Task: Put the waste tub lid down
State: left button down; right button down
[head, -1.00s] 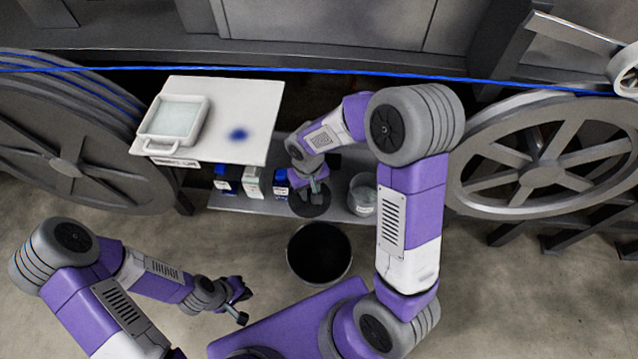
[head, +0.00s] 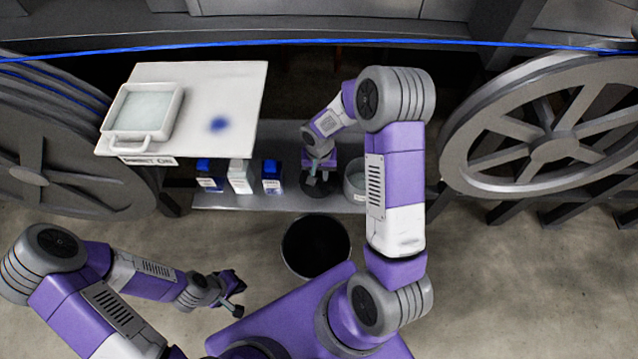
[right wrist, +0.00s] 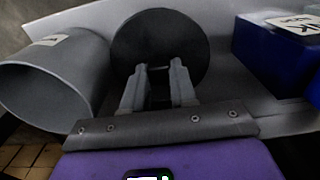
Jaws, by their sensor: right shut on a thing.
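The waste tub lid (head: 323,185) is a dark round disc over the grey shelf under the white worktop. My right gripper (head: 316,174) is shut on it from above. In the right wrist view the lid (right wrist: 160,35) is a flat dark disc beyond the fingers (right wrist: 158,75), which close on its middle. I cannot tell whether the lid touches the shelf. The dark waste tub (head: 316,246) stands uncovered on the floor in front of the shelf. My left gripper (head: 238,295) is empty at the lower left, its fingers apart.
Blue-and-white bottles (head: 271,177) stand on the shelf left of the lid. A grey-white container (head: 355,180) stands close on its right, partly behind my arm; it also shows in the right wrist view (right wrist: 60,75). The white worktop (head: 225,90) overhangs the shelf's left part.

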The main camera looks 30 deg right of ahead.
aim_at(319, 182)
notch_tip(319, 182, down, 5)
jog(key=shift+f+b, duration=0.15)
jog(key=shift+b, duration=0.65)
jog(key=shift+f, duration=0.1)
jog(key=c, duration=0.9)
grip_release()
